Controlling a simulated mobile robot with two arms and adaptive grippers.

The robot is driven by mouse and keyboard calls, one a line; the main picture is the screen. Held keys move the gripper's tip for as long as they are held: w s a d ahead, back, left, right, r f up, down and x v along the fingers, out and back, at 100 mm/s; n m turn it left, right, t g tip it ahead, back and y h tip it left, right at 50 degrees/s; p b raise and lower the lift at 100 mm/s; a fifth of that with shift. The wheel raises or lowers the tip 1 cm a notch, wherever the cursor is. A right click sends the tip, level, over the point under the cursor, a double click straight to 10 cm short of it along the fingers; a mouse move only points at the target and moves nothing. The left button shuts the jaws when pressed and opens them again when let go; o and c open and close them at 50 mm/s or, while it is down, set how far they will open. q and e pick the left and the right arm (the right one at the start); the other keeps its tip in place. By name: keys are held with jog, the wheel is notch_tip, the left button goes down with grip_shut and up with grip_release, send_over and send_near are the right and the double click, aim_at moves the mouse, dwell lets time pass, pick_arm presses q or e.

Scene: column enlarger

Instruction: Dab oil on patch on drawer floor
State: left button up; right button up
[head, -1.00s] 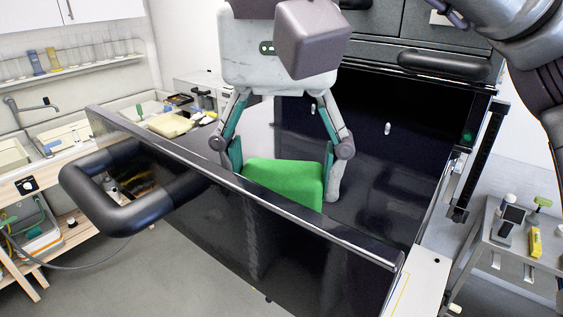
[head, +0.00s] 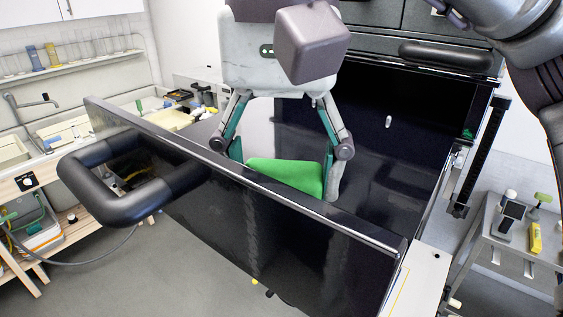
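A large dark drawer (head: 390,190) stands pulled open, with its front panel toward me and a thick black handle (head: 105,200) at the left. My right gripper (head: 283,165) points down into it behind the front rim. Its fingers are on either side of a bright green pad (head: 287,176) and appear shut on it. The pad's lower part is hidden by the drawer front, so I cannot tell whether it touches the floor. A pale area (head: 260,125) shows behind the fingers; I cannot tell whether it is the patch or a reflection. My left gripper is out of view.
A small white capsule-shaped thing (head: 388,121) shows in the drawer's right part. A grey cart (head: 510,240) with a yellow item (head: 535,238) stands at the right. A sink bench (head: 50,150) is at the left. The drawer's right half is largely clear.

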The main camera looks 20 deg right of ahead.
aim_at(281, 171)
jog(key=shift+f, duration=0.2)
jog(key=shift+w+d+r+p, duration=0.15)
jog(key=shift+w+d+p, duration=0.25)
jog(key=shift+w+d, duration=0.2)
jog(key=shift+w+d+p, duration=0.3)
jog(key=shift+w+d, duration=0.4)
jog(key=shift+d, duration=0.35)
jog(key=shift+w+d, duration=0.85)
jog(key=shift+d, duration=0.2)
jog(key=shift+s+a, duration=0.1)
jog(key=shift+s+a, duration=1.05)
jog(key=shift+a, duration=0.3)
jog(key=shift+s+a, duration=1)
jog(key=shift+a, duration=0.35)
jog(key=shift+r, duration=3.4)
